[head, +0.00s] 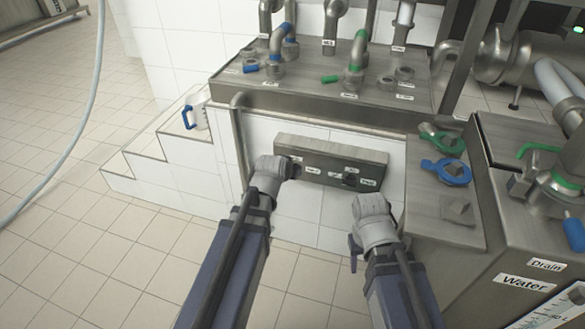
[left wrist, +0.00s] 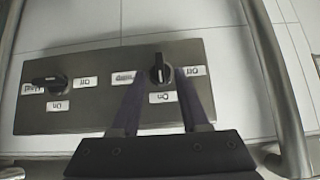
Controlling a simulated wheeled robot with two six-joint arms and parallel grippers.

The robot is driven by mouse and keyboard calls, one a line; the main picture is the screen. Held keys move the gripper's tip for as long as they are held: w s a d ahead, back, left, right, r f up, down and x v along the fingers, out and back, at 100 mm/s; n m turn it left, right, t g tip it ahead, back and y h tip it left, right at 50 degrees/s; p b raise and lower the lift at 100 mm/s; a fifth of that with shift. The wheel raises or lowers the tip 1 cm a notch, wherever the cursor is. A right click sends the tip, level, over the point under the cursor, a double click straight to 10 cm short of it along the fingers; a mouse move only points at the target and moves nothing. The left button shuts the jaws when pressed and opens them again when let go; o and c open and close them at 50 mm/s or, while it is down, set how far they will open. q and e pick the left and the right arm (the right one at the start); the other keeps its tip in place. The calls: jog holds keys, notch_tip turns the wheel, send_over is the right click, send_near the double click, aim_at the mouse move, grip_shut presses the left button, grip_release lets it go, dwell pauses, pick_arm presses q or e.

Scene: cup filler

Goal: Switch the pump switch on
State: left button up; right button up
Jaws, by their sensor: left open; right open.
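The grey switch panel (head: 330,162) is on the low white-tiled wall in the head view. In the left wrist view the panel (left wrist: 40,118) appears upside down with two black knobs. The pump switch (left wrist: 159,70) is its right knob there. It stands upright in the picture, in line with the "On" label (left wrist: 160,98). My left gripper (left wrist: 157,90) is open, its fingers on either side of this knob; I cannot tell if they touch it. In the head view my left wrist hides this knob. My right gripper (head: 355,250) is open and empty, below the panel's right part.
The panel's other knob (head: 350,178) lies sideways in the left wrist view (left wrist: 50,82). A vertical pipe (head: 240,145) runs left of the panel. A steel cabinet (head: 445,205) with valves stands right. A white jug (head: 195,112) stands on the steps.

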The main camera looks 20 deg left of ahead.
pick_arm(q)
jog(key=p+v, duration=0.2)
jog(key=v, duration=0.2)
jog(key=shift+s+r, duration=0.25)
pick_arm(e)
notch_tip(320, 180, up, 3)
jog(key=shift+r, duration=0.15)
